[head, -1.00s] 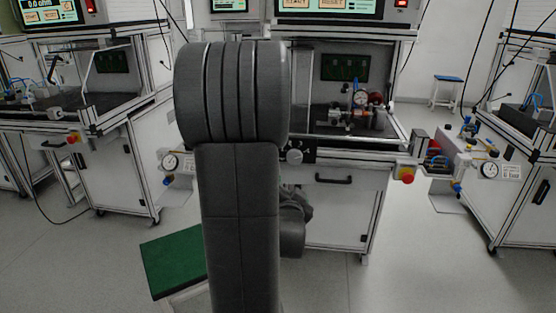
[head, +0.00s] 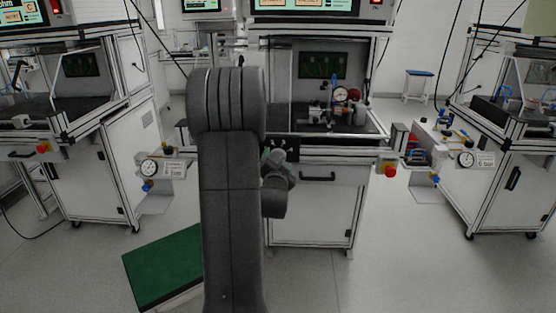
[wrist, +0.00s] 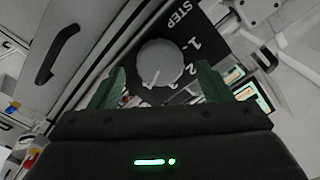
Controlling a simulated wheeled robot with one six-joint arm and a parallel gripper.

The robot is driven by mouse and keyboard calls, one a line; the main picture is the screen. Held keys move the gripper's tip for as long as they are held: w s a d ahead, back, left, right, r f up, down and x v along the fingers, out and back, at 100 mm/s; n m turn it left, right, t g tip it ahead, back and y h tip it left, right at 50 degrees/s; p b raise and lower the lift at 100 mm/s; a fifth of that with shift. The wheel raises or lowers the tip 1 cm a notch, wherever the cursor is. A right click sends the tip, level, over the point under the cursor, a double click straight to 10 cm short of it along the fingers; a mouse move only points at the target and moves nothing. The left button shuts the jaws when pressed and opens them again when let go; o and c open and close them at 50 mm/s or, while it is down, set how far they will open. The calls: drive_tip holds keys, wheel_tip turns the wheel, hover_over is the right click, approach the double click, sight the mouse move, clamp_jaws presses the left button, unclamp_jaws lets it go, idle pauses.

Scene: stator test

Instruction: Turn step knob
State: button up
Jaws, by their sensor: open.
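The step knob (wrist: 160,66) is a round grey dial with a white pointer mark, on a black panel lettered STEP, 1 and 2. In the wrist view it shows between the two green fingers of my gripper (wrist: 160,74). The fingers are open, one on each side of the knob, with a gap on both sides. I cannot tell how far they reach along it. In the head view my arm and wrist stand before the test bench (head: 320,200), and the knob is hidden behind them.
A red stop button (head: 389,171) is at the bench's right front corner. A drawer handle (head: 318,178) is below the panel. A green-topped platform (head: 165,265) stands low at left. Other benches stand on both sides, with open floor between.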

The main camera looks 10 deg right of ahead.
drive_tip(key=shift+x, duration=0.8)
drive_tip(key=c, duration=1)
